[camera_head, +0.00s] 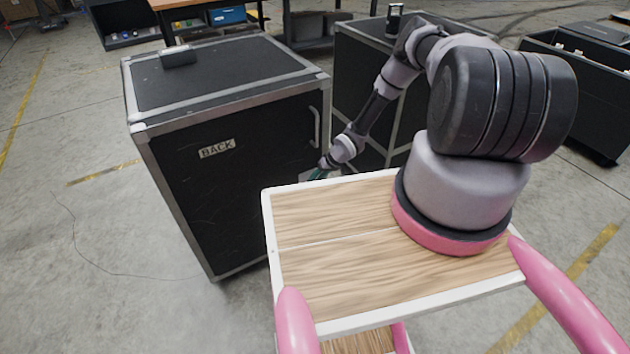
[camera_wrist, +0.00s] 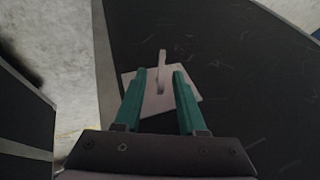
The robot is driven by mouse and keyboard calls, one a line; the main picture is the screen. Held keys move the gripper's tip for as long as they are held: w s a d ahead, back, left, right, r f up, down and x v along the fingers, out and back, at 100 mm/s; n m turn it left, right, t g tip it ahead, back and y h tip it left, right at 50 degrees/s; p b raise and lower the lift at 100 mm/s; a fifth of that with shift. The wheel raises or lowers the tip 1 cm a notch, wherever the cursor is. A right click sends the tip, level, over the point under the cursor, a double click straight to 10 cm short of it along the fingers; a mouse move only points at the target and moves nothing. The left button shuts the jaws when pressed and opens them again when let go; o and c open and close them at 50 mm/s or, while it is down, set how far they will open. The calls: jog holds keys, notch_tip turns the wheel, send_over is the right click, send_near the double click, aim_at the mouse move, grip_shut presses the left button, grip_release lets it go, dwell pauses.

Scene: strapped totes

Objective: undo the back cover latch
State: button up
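A black case with silver edges carries a "BACK" label (camera_head: 216,149) on its dark cover (camera_head: 225,205). In the wrist view, the latch is a pale square plate (camera_wrist: 190,95) on the dark cover with a narrow upright lever (camera_wrist: 162,58). My gripper (camera_wrist: 160,74) has two green fingers, open, one on each side of the lever. I cannot tell whether either finger touches it. In the head view my gripper (camera_head: 317,175) is at the cover's right side, and the latch there is mostly hidden behind it and the wooden top.
A bar handle (camera_head: 315,128) stands on the cover above my gripper. A small dark block (camera_head: 178,56) sits on the case top. A second black case (camera_head: 350,75) stands close behind, and an open black crate (camera_head: 585,85) is at right.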

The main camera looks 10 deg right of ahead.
jog(key=shift+w+a+f, duration=0.15)
jog(key=shift+a+f, duration=0.2)
jog(key=shift+f, duration=0.25)
grip_shut()
jog(key=shift+s+a, duration=0.2)
jog(key=shift+a, duration=0.05)
jog(key=shift+s+a+f+h, duration=0.1)
jog(key=shift+s+h, duration=0.05)
jog(key=shift+h, duration=0.35)
jog(key=shift+a+n+t+h, duration=0.1)
jog(key=shift+n+t+h, duration=0.3)
jog(key=shift+h, duration=0.9)
jog(key=shift+w+r+h, duration=0.2)
jog(key=shift+w+h, duration=0.1)
jog(key=shift+w, duration=0.05)
